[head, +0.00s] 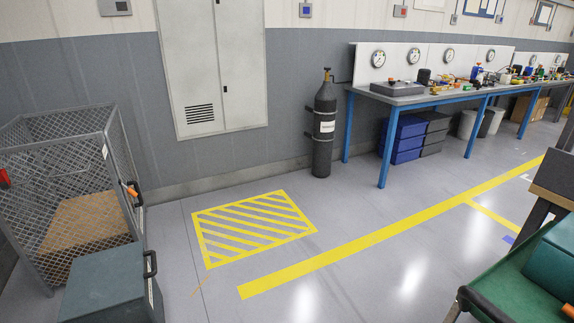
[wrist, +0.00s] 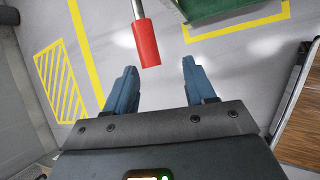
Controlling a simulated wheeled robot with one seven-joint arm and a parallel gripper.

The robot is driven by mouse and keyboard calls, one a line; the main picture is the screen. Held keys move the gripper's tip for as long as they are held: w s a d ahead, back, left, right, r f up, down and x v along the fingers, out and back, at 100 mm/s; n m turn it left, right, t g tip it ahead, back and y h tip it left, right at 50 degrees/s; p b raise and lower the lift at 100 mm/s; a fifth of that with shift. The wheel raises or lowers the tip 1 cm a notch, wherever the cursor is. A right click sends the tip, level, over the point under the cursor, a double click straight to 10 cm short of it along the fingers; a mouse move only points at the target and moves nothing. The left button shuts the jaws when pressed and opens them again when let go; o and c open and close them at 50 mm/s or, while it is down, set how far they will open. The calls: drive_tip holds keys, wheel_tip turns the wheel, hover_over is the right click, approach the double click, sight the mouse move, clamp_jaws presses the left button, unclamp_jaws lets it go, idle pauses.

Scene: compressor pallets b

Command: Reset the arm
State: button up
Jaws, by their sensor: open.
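My gripper (wrist: 159,68) shows in the wrist view with its two blue fingers spread apart and nothing between their tips. The fingers point toward the grey floor. A red cylindrical grip on a metal rod (wrist: 147,42) shows just past the fingertips, towards the top of the picture; I cannot tell how far below the fingers it is. My arm and gripper do not show in the head view.
A mesh cage (head: 62,150) and a dark teal box (head: 105,288) stand at left. A gas cylinder (head: 323,135) stands by the wall, left of a blue-legged workbench (head: 420,98). A green cart (head: 520,265) is at lower right. The floor around the striped yellow marking (head: 255,227) is clear.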

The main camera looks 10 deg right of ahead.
drive_tip(key=s+a+r+m+t+y, duration=0.1)
drive_tip(key=s+a+r+m+t, duration=0.15)
drive_tip(key=s, duration=0.45)
drive_tip(key=s+a+r+m+t+y, duration=0.1)
drive_tip(key=s+a+r+m, duration=0.25)
drive_tip(key=s, duration=0.35)
drive_tip(key=s+a+r+m+t+y, duration=0.1)
drive_tip(key=s+a+r+m+t, duration=0.2)
drive_tip(key=s, duration=0.5)
drive_tip(key=s+a+r+m+t, duration=0.1)
drive_tip(key=s+r+m, duration=0.2)
drive_tip(key=r, duration=0.6)
drive_tip(key=s+a+r+m+t+y, duration=0.1)
drive_tip(key=s+r+m, duration=0.3)
drive_tip(key=r, duration=0.5)
drive_tip(key=s+a+r+m+t, duration=0.2)
drive_tip(key=s+r+m, duration=0.2)
drive_tip(key=r, duration=0.5)
drive_tip(key=shift+s+a, duration=0.3)
drive_tip(key=shift+s, duration=0.7)
